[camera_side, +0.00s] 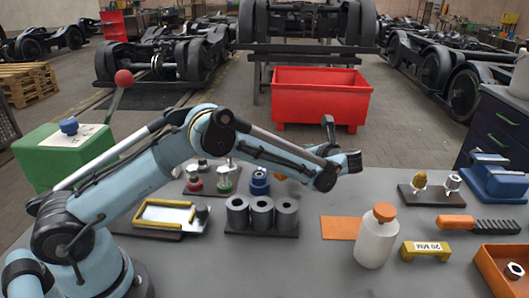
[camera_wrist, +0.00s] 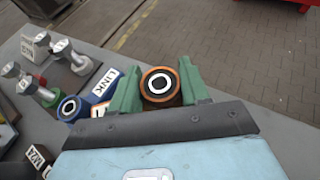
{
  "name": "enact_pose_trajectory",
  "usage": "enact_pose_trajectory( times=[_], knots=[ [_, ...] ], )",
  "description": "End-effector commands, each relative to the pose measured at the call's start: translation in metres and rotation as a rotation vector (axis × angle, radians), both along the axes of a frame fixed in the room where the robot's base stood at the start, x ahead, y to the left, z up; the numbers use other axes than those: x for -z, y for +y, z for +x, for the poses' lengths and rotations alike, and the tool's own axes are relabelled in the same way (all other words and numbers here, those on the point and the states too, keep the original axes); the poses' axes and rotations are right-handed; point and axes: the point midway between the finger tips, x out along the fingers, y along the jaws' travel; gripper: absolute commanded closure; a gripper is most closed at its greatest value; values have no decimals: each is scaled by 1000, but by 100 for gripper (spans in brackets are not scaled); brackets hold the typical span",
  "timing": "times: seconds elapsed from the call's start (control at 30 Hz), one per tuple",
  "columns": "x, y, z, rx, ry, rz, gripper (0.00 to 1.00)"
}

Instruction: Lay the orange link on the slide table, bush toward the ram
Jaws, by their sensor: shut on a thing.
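My gripper (camera_wrist: 160,88) has its green fingers shut on the orange link (camera_wrist: 147,93). In the wrist view the link's round end shows between the fingers, with a pale and dark bush in its eye; the rest is hidden. In the side view my gripper (camera_side: 327,172) is raised over the back of the bench, and the arm mostly hides its fingers. A small orange patch shows below the forearm; I cannot tell whether it is the link. A silver plate with a yellow frame (camera_side: 165,214) lies at left; I cannot tell whether it is the slide table. No ram is clearly identifiable.
A green box (camera_side: 50,160) with a red-knobbed lever stands at left. Three grey cylinders (camera_side: 262,212) and a white bottle (camera_side: 376,240) stand on the bench. A blue vice (camera_side: 495,180) is at right. A LINK label (camera_wrist: 104,82) lies left of my fingers.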

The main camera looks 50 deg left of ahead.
Motion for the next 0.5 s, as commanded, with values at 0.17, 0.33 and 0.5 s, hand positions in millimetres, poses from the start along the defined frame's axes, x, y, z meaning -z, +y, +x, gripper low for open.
enact_pose_trajectory(
  times=[0.17, 0.33, 0.5],
  knots=[
    [-25, -28, -12, 5, 1, 2, 100],
    [-47, -60, -27, 4, 0, 2, 100],
    [-63, -85, -40, 2, 0, 2, 100]
  ],
)
